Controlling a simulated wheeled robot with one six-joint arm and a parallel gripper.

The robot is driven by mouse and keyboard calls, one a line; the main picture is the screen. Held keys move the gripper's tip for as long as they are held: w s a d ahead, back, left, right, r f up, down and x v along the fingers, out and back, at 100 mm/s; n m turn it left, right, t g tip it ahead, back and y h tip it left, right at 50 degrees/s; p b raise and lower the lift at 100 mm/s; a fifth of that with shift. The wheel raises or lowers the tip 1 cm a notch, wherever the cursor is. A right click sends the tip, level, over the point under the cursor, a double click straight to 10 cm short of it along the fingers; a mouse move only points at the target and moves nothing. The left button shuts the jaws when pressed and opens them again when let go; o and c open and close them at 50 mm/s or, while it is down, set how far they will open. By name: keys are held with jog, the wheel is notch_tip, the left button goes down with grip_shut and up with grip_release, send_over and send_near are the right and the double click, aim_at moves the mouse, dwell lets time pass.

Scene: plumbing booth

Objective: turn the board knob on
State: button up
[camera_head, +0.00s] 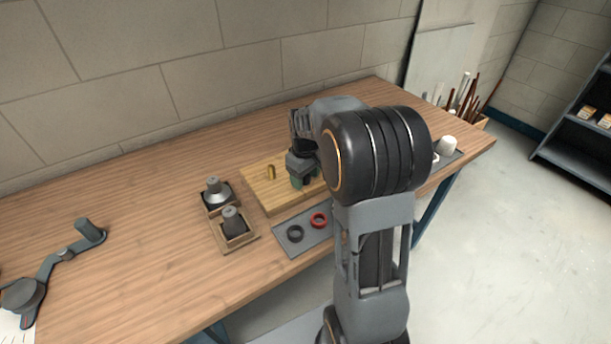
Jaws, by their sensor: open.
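A light wooden board (262,199) lies on the workbench near its front edge. A small brass upright piece (271,172) stands on the board's left part; I cannot tell whether it is the knob. My gripper (301,181) is over the board, just right of the brass piece and apart from it in the picture. It is open, pointing down, with dark greenish parts at its lower end. I cannot tell whether a knob is between its fingers. My arm hides the board's right part.
Two small trays with grey fittings (232,222) stand left of the board. A grey mat (278,234) with a black ring (295,233) and a red ring (319,220) lies in front. A jointed grey device (60,262) is at far left. The bench between is clear.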

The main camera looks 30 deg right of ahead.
jog(key=c, duration=0.9)
jog(key=shift+m, duration=0.3)
jog(key=m+p, duration=0.1)
jog(key=m, duration=0.3)
jog(key=shift+r, duration=0.1)
jog(key=m, duration=0.4)
jog(key=shift+m+p, duration=0.3)
jog(key=shift+p, duration=0.05)
jog(key=m, duration=0.4)
jog(key=shift+m+p, duration=0.4)
jog(key=shift+m, duration=2.1)
